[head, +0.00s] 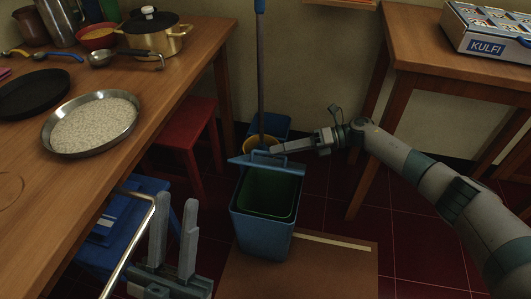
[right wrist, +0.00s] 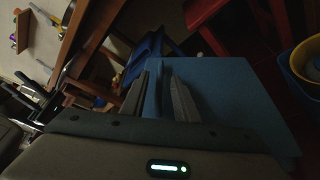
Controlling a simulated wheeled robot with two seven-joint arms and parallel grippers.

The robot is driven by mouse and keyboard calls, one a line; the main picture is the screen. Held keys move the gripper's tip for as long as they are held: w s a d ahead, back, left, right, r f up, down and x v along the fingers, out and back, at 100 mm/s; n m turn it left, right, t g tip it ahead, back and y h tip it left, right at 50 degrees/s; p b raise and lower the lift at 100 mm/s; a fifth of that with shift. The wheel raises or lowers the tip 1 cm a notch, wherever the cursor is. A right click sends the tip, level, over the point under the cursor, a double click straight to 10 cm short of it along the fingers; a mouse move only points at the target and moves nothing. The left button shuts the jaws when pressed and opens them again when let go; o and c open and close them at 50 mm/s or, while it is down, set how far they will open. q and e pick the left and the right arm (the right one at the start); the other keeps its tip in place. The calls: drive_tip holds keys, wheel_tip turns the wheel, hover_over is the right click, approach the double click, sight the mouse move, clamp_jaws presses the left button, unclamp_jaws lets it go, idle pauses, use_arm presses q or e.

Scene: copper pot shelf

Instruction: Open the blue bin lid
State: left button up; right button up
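The blue bin (head: 262,232) stands on the floor, its mouth showing a dark green inside. Its blue lid (head: 246,161) is swung up at the back edge and seen nearly edge-on. In the right wrist view the flat lid (right wrist: 235,105) fills the middle. My right gripper (head: 274,151) is at the lid's upper side. In the right wrist view its fingers (right wrist: 159,82) are close together with a blue strip, seemingly the lid handle, between them. My left gripper (head: 175,200) is open and empty, left of the bin, fingers pointing up.
A wooden table (head: 170,90) with a pan, pot and dishes is at left. A red stool (head: 190,135) and blue stool (head: 125,215) stand by it. A yellow bucket (head: 257,143) and upright pole (head: 260,80) are behind the bin. A second table (head: 405,45) is at right.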

sight(266, 153)
drive_tip(key=shift+x, duration=2.5)
clamp_jaws()
